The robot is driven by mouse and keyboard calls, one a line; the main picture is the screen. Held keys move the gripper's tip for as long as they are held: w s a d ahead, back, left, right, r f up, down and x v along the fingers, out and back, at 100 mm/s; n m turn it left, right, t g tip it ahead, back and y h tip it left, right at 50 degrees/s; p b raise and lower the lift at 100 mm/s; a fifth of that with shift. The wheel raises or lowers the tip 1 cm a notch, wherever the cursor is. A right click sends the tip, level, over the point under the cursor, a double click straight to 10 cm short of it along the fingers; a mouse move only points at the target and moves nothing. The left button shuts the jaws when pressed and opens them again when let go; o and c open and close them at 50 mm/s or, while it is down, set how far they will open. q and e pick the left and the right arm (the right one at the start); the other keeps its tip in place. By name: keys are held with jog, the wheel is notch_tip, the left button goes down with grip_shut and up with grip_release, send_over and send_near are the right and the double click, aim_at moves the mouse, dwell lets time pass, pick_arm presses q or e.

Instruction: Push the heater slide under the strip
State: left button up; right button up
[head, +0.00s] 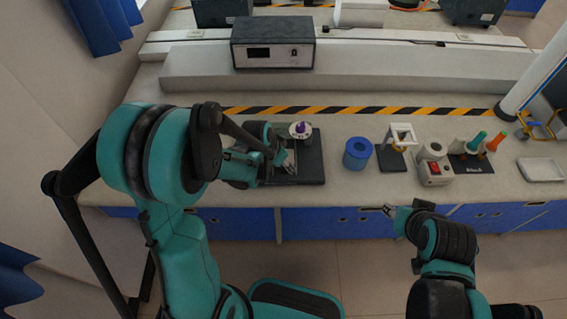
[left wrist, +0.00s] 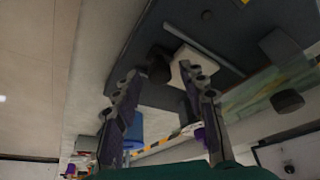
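A dark base plate (head: 310,167) with an apparatus on it lies on the bench, and it also fills the upper part of the left wrist view (left wrist: 125,60). In the left wrist view a pale block (left wrist: 188,70) with a dark round knob (left wrist: 158,66) beside it sits on the plate. A thin grey bar (left wrist: 203,46) runs close by; I cannot tell for sure which parts are the heater slide and strip. My left gripper (head: 287,164) is over the plate. Its fingers (left wrist: 163,112) are apart, with nothing held between them. My right gripper (head: 388,210) is in front of the bench, away from the apparatus.
To the right stand a blue cylinder (head: 357,154), a white stand (head: 400,137), a device with a red switch (head: 433,166), a tube rack (head: 471,168) and a white tray (head: 541,169).

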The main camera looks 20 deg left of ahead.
pick_arm(q)
grip_shut()
jog(key=shift+w+a, duration=0.3)
jog(key=shift+w, duration=0.65)
jog(key=shift+w+a, duration=0.25)
jog(key=shift+w, duration=0.65)
jog(key=shift+o, duration=1.3)
grip_release()
jog(key=v, duration=1.2)
jog(key=shift+s, duration=0.1)
